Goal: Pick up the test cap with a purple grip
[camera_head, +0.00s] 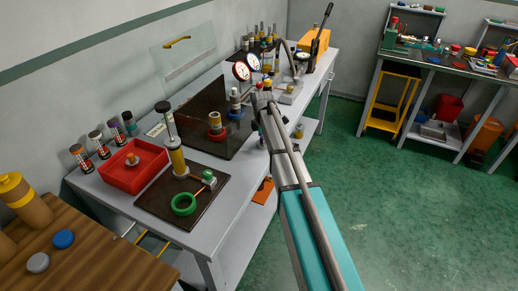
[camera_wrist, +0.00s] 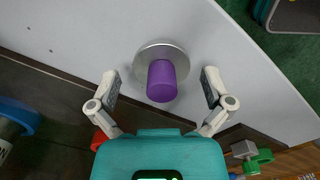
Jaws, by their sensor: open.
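The test cap (camera_wrist: 161,80) has a purple cylindrical grip on a round silver disc. It stands on the light grey bench top (camera_wrist: 75,35) in the wrist view. My gripper (camera_wrist: 160,88) is open, with one finger to the left of the purple grip and one to the right. Gaps show between each finger and the grip, so neither finger touches it. There I cannot clearly make out the cap near the arm's end.
A dark mat with red and blue ringed fittings (camera_head: 216,123) lies left of my arm. Two pressure gauges (camera_head: 241,71) and an orange box (camera_head: 311,48) stand farther back. A red tray (camera_head: 133,165) and a green ring (camera_head: 184,204) are at the near end.

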